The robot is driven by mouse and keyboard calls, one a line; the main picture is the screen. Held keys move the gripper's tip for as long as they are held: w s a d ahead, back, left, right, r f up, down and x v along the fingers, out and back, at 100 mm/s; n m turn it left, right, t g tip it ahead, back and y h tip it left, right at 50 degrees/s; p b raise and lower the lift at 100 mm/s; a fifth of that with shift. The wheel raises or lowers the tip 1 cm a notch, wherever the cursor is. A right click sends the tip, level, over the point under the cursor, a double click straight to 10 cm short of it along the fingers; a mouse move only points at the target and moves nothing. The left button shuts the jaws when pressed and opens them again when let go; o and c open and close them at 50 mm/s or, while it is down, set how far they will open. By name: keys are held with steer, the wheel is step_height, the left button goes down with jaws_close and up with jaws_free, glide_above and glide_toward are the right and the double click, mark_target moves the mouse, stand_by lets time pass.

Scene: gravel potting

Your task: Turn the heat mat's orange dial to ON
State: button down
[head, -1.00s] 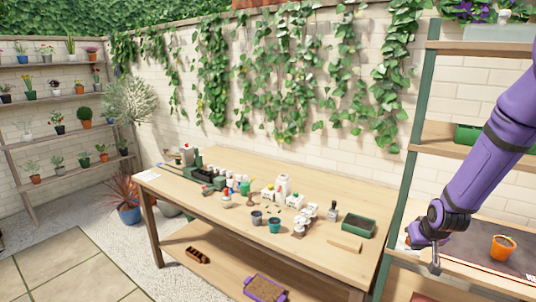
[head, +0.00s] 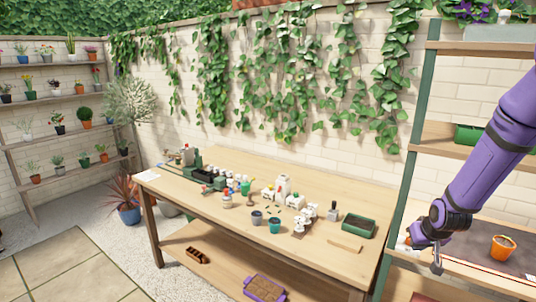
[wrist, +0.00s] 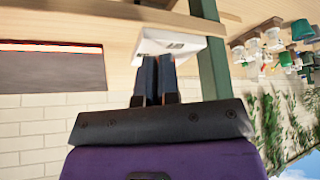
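The heat mat (head: 466,244) is a dark sheet on the shelf board at the right, and it also shows in the wrist view (wrist: 50,72). A small white box (wrist: 178,44), seemingly the mat's control, lies by the green post in the wrist view. My gripper (wrist: 157,66) has its two dark fingers close together, with only a thin gap, and their tips overlap the box's near edge. I cannot tell whether they touch it. The orange dial is not clearly seen, so its setting cannot be read. In the head view my gripper (head: 418,240) is low beside the post.
An orange pot (head: 503,248) stands on the mat, to the right of my gripper. The green shelf post (head: 398,190) is close on the left. A wooden bench (head: 200,205) with bottles, pots and a green tray (head: 358,226) stands further left.

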steer(key=shift+s, duration=0.4)
steer(key=shift+r, duration=3)
steer(key=shift+w, duration=0.1)
steer(key=shift+w+a+f, duration=0.1)
steer(key=shift+w+f, duration=0.05)
steer(key=shift+f, duration=1.35)
steer(key=shift+w+a+f, duration=0.1)
steer(key=shift+w+f, duration=0.05)
steer(key=shift+f, duration=1.35)
steer(key=shift+d, duration=0.25)
steer(key=shift+s, duration=0.2)
